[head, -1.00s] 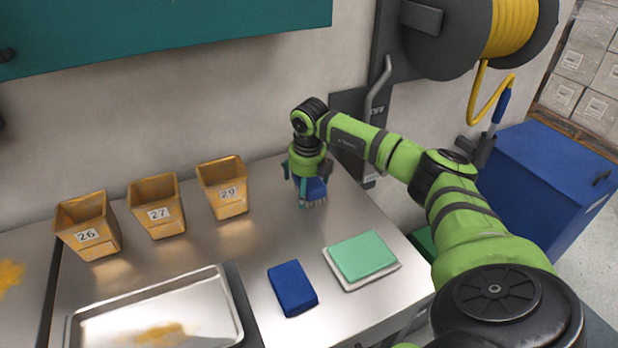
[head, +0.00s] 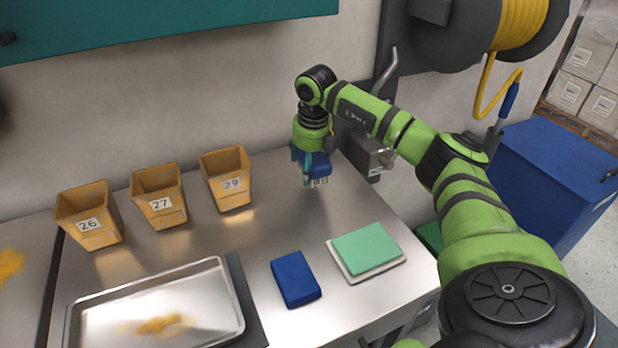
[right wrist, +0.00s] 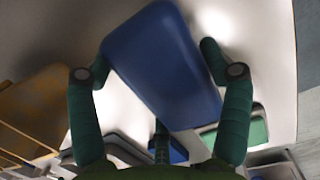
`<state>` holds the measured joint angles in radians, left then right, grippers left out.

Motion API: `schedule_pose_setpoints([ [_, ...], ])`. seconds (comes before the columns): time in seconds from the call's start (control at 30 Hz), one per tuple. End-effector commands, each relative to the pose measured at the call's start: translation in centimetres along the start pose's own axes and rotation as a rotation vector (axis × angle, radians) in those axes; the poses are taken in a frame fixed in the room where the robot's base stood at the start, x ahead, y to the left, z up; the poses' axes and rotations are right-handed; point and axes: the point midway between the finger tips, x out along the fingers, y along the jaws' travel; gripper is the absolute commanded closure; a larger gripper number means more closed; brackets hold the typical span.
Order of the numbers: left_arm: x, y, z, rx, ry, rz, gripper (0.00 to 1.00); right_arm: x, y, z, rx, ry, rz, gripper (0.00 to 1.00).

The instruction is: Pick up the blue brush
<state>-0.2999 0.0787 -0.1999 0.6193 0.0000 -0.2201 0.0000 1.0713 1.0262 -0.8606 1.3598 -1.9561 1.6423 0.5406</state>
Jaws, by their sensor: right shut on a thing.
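The blue brush (head: 321,165) is held in my right gripper (head: 308,168) at the back right of the steel counter, with light bristles pointing down. It appears a little above the counter top. In the right wrist view the blue back of the brush (right wrist: 163,65) fills the middle, between the two green fingers of my right gripper (right wrist: 160,72). The fingers are shut on its sides. My left gripper is not in view.
A blue block (head: 296,279) and a green pad on a white one (head: 366,252) lie at the counter's front. Tan bins 26 (head: 90,217), 27 (head: 160,197) and 29 (head: 226,180) stand along the back. A metal tray (head: 225,300) lies front left. Counter between bins and gripper is clear.

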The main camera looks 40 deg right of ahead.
Motion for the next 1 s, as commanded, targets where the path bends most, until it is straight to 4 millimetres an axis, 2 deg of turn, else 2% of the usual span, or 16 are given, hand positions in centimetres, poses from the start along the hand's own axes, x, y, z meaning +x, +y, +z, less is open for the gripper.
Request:
schedule_pose_setpoints([
  [0.03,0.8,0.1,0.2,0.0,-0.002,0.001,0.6,-0.4,-1.4,-1.0,0.004,0.0,-0.008,0.57],
  [0.1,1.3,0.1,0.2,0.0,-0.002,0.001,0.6,-1.5,-2.4,-2.1,0.003,0.0,-0.009,0.57],
  [0.4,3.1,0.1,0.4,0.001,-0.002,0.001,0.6,-5.8,-6.1,-6.1,0.004,0.001,-0.008,0.57],
  [0.63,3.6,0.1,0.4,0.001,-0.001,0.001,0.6,-7.5,-7.3,-7.5,0.002,0.003,-0.005,0.57],
  [0.97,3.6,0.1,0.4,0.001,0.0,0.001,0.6,-7.8,-7.5,-7.7,0.001,0.003,-0.005,0.57],
  [1.0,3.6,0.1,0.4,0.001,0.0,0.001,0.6,-7.8,-7.5,-7.6,0.002,0.003,-0.005,0.29],
])
